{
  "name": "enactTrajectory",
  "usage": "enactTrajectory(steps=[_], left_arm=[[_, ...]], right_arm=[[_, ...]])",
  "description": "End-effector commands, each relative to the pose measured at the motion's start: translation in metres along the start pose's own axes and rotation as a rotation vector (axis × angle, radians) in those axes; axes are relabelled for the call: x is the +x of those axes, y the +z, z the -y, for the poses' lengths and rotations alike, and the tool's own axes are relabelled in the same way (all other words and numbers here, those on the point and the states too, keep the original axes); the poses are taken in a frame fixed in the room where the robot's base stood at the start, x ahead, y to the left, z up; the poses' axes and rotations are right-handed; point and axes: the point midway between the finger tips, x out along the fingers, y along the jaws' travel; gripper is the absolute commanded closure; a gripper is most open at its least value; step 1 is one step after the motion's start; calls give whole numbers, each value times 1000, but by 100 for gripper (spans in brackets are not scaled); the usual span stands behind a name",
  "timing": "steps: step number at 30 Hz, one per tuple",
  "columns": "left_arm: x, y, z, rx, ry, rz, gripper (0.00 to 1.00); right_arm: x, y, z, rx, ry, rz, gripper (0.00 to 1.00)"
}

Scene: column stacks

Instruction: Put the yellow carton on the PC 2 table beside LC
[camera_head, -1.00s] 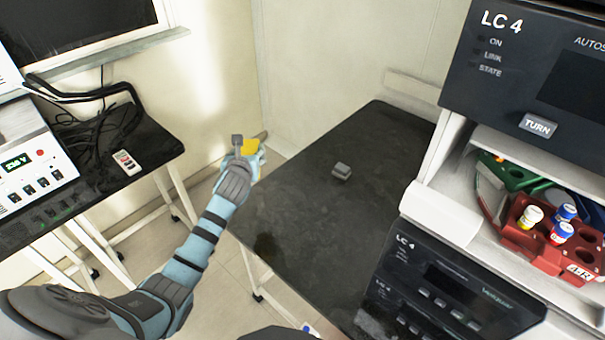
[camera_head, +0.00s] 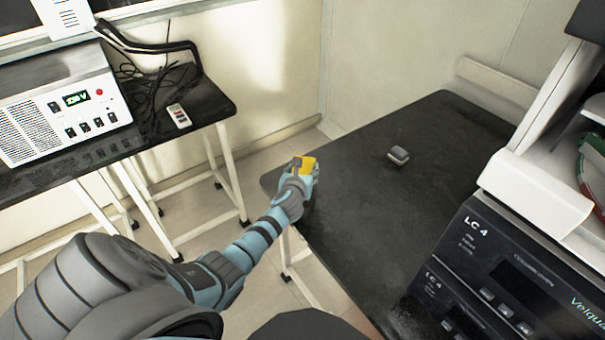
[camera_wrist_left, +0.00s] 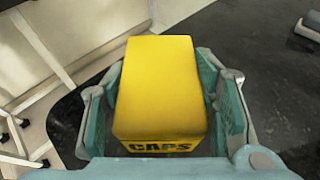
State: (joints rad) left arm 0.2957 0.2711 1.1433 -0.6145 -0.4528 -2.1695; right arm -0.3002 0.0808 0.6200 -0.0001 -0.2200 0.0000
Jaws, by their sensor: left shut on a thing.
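The yellow carton (camera_head: 308,165) is in my left gripper (camera_head: 303,172), at the left edge of the black table (camera_head: 370,220) beside the LC 4 unit (camera_head: 500,265). In the left wrist view the carton (camera_wrist_left: 160,90), marked CAPS, sits between the two teal fingers of the left gripper (camera_wrist_left: 160,105), which are shut on its sides. The table edge and the floor show beneath it. I cannot tell how far above the table the carton is. My right gripper is not in view.
A small grey object (camera_head: 398,155) lies on the table toward the back. The table's middle is clear. On the left, another black table (camera_head: 200,105) bears a power supply (camera_head: 65,110), cables and a white remote (camera_head: 179,116).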

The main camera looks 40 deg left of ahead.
Motion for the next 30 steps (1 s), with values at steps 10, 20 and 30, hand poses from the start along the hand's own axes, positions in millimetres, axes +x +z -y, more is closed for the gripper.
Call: enactTrajectory(steps=[10,20,30], left_arm=[[0,0,0,0,1,0,27],[-1,3,0,0,0,1,27],[-78,8,0,0,-2,0,27]], right_arm=[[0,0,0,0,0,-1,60],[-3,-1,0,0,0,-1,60],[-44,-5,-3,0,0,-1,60]])
